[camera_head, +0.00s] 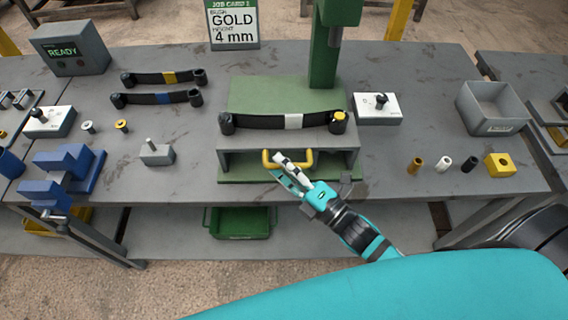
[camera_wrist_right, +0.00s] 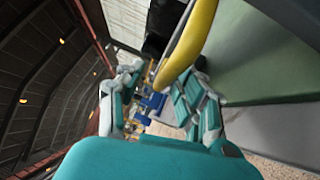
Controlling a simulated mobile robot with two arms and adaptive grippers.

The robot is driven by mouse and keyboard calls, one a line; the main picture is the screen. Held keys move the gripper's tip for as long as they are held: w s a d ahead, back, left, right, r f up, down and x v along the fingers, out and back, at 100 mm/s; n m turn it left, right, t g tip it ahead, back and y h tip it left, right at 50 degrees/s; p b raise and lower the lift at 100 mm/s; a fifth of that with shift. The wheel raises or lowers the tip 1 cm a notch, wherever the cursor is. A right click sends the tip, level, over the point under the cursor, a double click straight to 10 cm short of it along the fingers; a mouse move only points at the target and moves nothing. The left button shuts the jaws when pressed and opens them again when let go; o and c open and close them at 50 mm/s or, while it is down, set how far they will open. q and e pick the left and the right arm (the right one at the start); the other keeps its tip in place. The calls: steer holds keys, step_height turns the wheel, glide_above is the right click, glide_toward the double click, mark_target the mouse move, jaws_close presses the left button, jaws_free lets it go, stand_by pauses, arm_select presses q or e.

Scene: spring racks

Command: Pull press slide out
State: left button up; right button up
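The press slide (camera_head: 230,142) is a grey block in the green press (camera_head: 322,60), with a yellow handle (camera_head: 308,160) on its front. A dark leaf spring (camera_head: 262,121) with a white band and a yellow bush at its right eye lies on top. My right gripper (camera_head: 283,168) is at the handle, its fingertips overlapping the bar in the head view. In the right wrist view the handle (camera_wrist_right: 188,42) looms large near one fingertip, and the fingers (camera_wrist_right: 158,105) stand apart. I cannot tell whether they touch the handle. My left gripper is not in view.
Two springs (camera_head: 158,98) lie at the back left. A blue vise (camera_head: 68,168) stands at the left, a grey bin (camera_head: 492,106) at the right. Small bushes and a yellow block (camera_head: 499,165) are at the right front. A green crate (camera_head: 240,222) sits below the bench.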

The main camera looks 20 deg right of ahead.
steer(key=shift+f, duration=0.15)
steer(key=v, duration=1.2)
stand_by(0.3)
